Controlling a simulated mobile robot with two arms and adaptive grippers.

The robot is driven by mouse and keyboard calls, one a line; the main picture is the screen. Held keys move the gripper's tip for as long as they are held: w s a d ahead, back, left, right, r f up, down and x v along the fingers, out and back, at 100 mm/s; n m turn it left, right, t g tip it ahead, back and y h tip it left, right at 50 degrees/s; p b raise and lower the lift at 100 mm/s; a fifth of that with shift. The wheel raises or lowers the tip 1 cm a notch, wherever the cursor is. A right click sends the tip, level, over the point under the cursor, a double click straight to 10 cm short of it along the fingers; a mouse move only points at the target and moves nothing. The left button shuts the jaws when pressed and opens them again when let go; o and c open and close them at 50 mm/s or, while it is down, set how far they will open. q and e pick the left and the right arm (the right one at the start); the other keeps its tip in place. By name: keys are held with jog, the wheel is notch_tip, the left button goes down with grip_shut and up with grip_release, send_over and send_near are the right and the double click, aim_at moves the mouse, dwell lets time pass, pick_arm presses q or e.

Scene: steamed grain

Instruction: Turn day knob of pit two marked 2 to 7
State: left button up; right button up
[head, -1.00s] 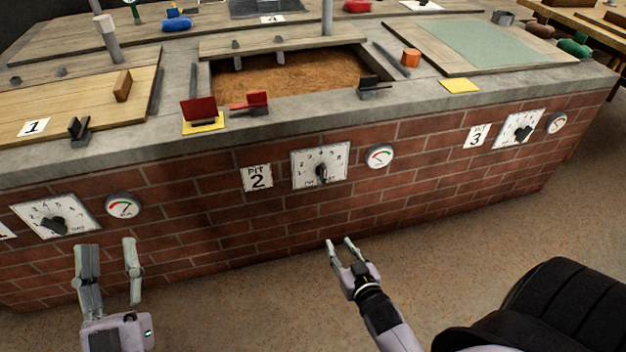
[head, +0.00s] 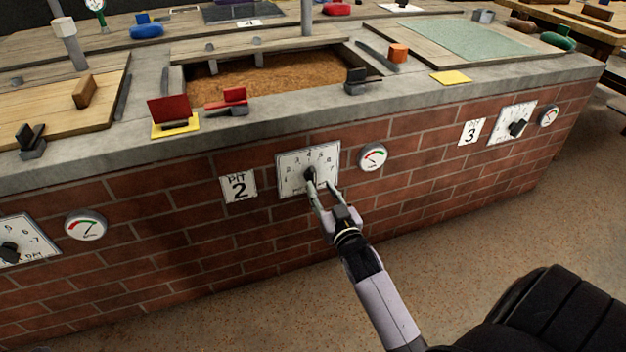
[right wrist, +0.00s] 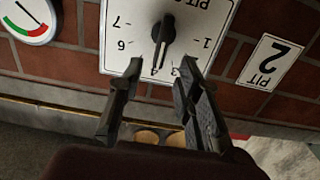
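The pit two dial plate (head: 291,187) is white with numbers and hangs on the brick wall beside the sign marked 2 (head: 238,187). Its black day knob (head: 309,174) sits in the middle of the plate. In the right wrist view the plate is upside down, and the thin end of the knob (right wrist: 163,33) appears to point near the 4. My right gripper (head: 321,186) is open in front of the dial. In the right wrist view its fingertips (right wrist: 160,72) are spread to either side of the knob's line, with nothing held. My left gripper is out of view.
A round gauge (head: 373,157) is just right of the dial. The stone counter edge (head: 290,128) juts above it. Pit 3's dial (head: 517,123) is farther right, and another dial (head: 26,240) is at the left. Open floor lies in front of the wall.

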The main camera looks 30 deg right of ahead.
aim_at(314, 177)
jog(key=b+x, duration=0.2)
jog(key=x, duration=0.5)
jog(key=shift+c, duration=0.4)
grip_shut()
